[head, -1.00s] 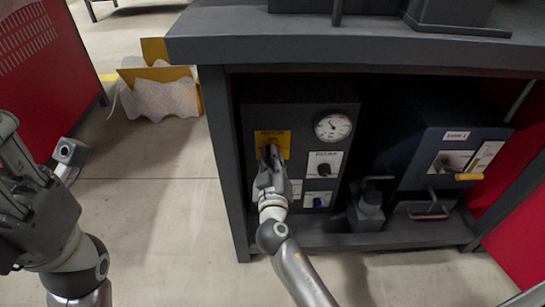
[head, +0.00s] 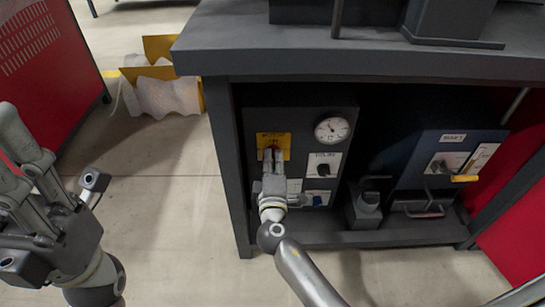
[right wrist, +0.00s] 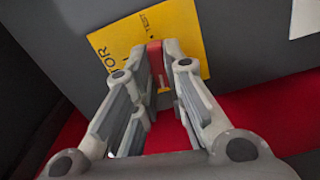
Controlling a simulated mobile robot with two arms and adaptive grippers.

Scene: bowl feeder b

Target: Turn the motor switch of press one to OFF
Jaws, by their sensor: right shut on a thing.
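The motor switch has a red handle (right wrist: 155,60) on a yellow plate (right wrist: 190,32) whose lettering partly reads "TOR" and "TEST". In the head view the yellow plate (head: 283,139) is at the upper left of the dark control panel. My right gripper (head: 272,156) reaches up to it, fingers pointing at the plate. In the right wrist view my right gripper (right wrist: 164,66) is shut on the red handle, hiding most of it. The position the switch points to cannot be read. My left gripper (head: 55,172) is empty at the left, fingers apart.
The panel also carries a round gauge (head: 331,129), a black knob (head: 323,170) and a blue knob (head: 318,199). A blue unit (head: 430,165) with a yellow handle stands to the right. The bench top (head: 380,58) overhangs the panel.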

